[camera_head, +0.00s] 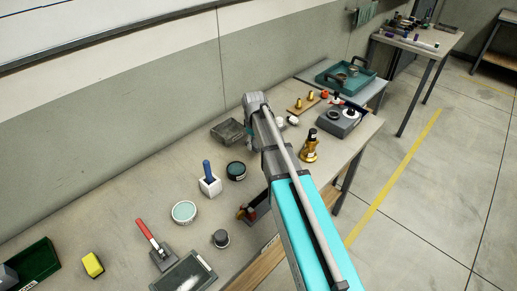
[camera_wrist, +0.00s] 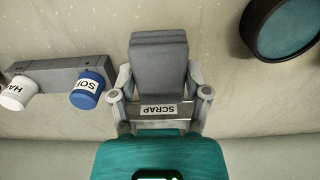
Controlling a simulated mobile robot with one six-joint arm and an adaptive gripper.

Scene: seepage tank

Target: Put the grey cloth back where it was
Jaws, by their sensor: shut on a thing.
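My gripper (camera_wrist: 162,98) is shut on the grey cloth (camera_wrist: 160,66), a folded, layered bundle between its two pale fingers in the wrist view. A white label reading SCRAP (camera_wrist: 163,110) shows upside down between the fingers, just below the cloth; what bears it is mostly hidden. In the head view my arm hides the fingers and the cloth. I cannot tell whether the cloth touches the bench.
A grey block holds a blue cup (camera_wrist: 87,89) and a white cup (camera_wrist: 18,92), left of the gripper. A teal-topped round jar (camera_wrist: 285,28) is at right. A dark grey tray (camera_head: 228,132) sits by the wall. Bottles and a blue-handled tool (camera_head: 209,180) stand nearby.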

